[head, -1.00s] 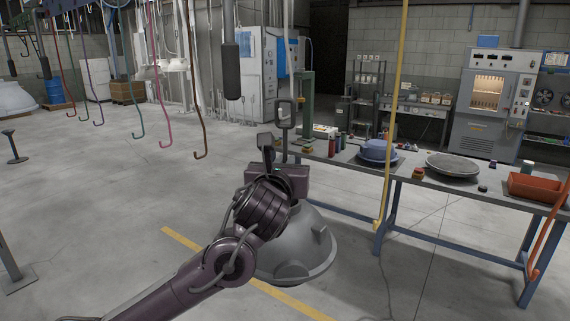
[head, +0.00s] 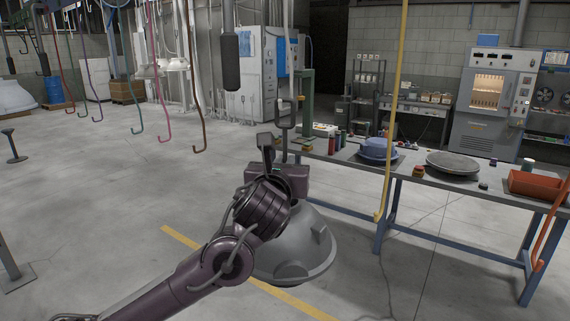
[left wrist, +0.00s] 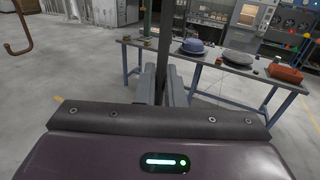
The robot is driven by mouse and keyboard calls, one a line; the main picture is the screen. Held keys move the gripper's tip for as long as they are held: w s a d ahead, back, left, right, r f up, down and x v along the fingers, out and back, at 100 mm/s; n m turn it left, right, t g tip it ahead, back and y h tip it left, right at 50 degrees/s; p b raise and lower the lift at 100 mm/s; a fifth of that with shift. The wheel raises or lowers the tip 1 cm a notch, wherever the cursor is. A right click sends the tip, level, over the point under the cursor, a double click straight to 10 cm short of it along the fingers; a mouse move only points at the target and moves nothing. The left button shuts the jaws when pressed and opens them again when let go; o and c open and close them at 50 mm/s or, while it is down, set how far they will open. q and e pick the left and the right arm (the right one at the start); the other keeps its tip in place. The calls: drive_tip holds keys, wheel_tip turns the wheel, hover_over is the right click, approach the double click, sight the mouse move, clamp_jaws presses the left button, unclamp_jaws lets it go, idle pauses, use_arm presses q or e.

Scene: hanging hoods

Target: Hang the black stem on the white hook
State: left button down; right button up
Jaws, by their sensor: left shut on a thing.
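The black stem (head: 285,145) stands upright, with a dark loop (head: 285,113) at its top and a grey hood (head: 300,250) at its foot, partly behind my arm. My left gripper (head: 281,162) is shut on the stem below the loop. The left wrist view shows the stem (left wrist: 165,40) rising between both fingers; its loop is out of that picture. A pale rod, apparently the white hook (head: 288,50), hangs down to the loop. I cannot tell whether its curved end is inside the loop or behind it. My right gripper is not in view.
A yellow hook (head: 391,110) hangs right of the stem, before a workbench (head: 450,185) with a blue lid and an orange tray (head: 537,186). A dark cylinder (head: 231,62) hangs to the left. Brown (head: 202,110), pink and other hooks hang farther left over clear floor.

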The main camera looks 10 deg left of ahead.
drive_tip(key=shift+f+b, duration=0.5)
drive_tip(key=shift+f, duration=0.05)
